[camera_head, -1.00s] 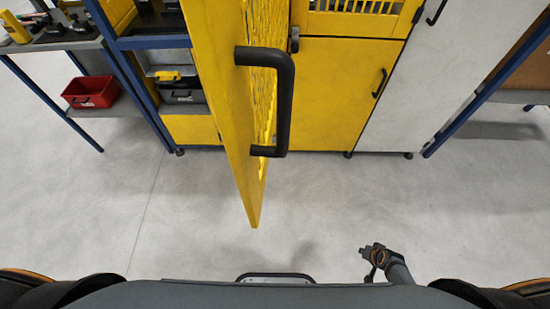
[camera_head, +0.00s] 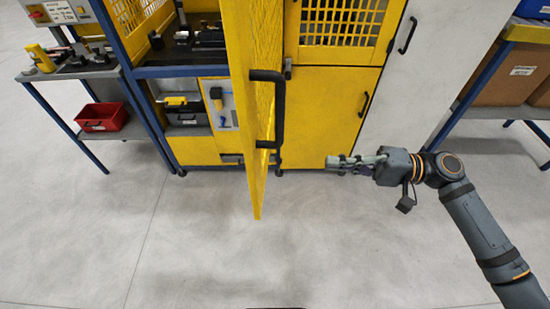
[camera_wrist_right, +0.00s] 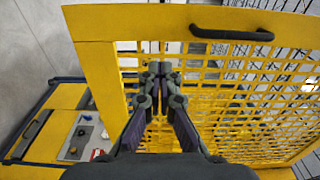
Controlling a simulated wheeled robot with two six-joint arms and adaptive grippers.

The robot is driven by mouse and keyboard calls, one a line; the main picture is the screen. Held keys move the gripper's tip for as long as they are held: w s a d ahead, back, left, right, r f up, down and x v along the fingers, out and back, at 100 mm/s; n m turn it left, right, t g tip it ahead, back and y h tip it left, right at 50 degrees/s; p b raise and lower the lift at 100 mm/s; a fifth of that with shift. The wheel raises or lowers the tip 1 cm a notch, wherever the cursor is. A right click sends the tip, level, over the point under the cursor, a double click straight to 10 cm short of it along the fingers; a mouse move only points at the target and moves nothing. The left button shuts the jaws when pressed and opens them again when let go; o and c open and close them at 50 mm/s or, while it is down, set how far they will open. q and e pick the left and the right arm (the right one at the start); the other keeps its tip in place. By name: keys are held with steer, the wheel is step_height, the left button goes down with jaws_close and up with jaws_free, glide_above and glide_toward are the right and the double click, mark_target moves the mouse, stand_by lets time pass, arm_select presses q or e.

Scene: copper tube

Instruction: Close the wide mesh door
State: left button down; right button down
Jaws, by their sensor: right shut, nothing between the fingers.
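The wide yellow mesh door (camera_head: 241,110) stands swung open, seen nearly edge-on in the head view. Its black bar handle (camera_head: 279,112) sticks out on the right face. My right gripper (camera_head: 332,163) is to the right of the door, apart from the handle, with its fingers pointing left. It is shut and empty. In the right wrist view, the door's frame (camera_wrist_right: 125,22) and mesh spread behind the shut fingers of the right gripper (camera_wrist_right: 160,70). The handle (camera_wrist_right: 232,35) is at the upper right there. Whether the fingertips touch the mesh cannot be told. My left gripper is out of view.
A yellow cabinet (camera_head: 325,115) and a white cabinet (camera_head: 410,70) stand behind. A workbench (camera_head: 60,73) with a red bin (camera_head: 102,122) below is at the left. A blue-framed rack (camera_head: 470,80) with boxes is at the right. The floor (camera_head: 190,240) is clear.

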steer(key=p, duration=0.4)
glide_toward(259, 159)
steer(key=a, duration=0.3)
steer(key=w+a, duration=0.1)
steer(key=a, duration=0.1)
steer(key=shift+a+r, duration=0.1)
steer(key=shift+a, duration=0.1)
steer(key=shift+w+a+f, duration=0.1)
steer(key=shift+a+f, duration=0.15)
steer(key=shift+a, duration=0.5)
